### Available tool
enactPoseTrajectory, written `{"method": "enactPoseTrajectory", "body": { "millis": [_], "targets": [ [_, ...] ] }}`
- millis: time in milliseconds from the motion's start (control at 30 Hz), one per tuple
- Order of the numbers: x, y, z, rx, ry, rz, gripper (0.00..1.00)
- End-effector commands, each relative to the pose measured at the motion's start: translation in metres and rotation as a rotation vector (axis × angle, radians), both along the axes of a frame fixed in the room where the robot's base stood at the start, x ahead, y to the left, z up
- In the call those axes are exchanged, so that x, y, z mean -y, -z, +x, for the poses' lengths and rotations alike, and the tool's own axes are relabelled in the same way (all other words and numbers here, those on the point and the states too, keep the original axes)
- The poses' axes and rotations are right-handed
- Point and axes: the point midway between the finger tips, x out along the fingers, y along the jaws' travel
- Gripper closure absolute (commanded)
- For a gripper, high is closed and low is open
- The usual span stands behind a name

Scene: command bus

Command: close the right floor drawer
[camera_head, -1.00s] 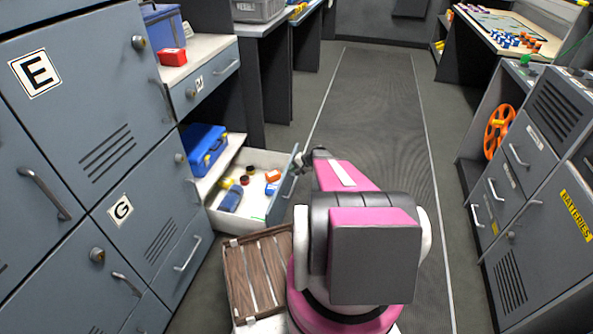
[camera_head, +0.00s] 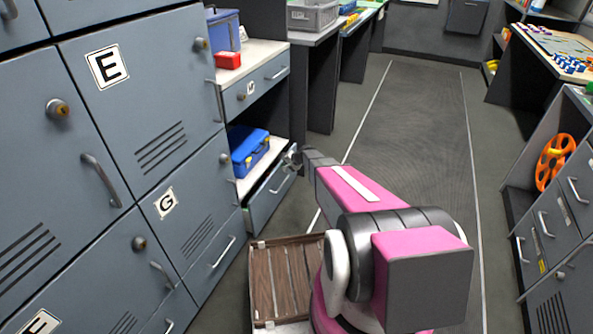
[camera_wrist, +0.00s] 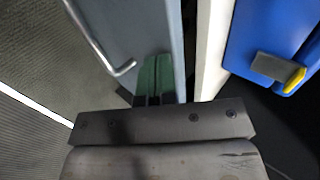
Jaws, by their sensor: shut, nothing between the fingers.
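The right floor drawer (camera_head: 268,203) is the low grey-blue front with a silver handle, under the shelf with the blue case. My gripper (camera_head: 291,157) is at the front's upper right corner. Its green fingertips (camera_wrist: 153,75) are together and empty, against or very near the drawer front; contact is hard to tell.
The blue case (camera_head: 248,150) sits on the shelf above the drawer. A wooden slatted crate (camera_head: 254,290) is beside my base. Grey lockers (camera_head: 140,100) stand at the left. The aisle floor (camera_head: 410,130) is clear.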

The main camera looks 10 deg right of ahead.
Motion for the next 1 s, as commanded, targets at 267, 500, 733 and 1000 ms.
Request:
{"method": "enactPoseTrajectory", "body": {
  "millis": [267,500,733,1000],
  "targets": [
    [-0.031,0.001,0.021,0.0,0.0,0.0,1.0],
    [-0.039,0.001,0.026,-0.001,0.001,0.0,1.0],
    [-0.041,0.001,0.028,-0.001,0.0,0.004,1.0],
    [-0.04,0.001,0.027,0.0,-0.002,0.005,1.0]
  ]
}}
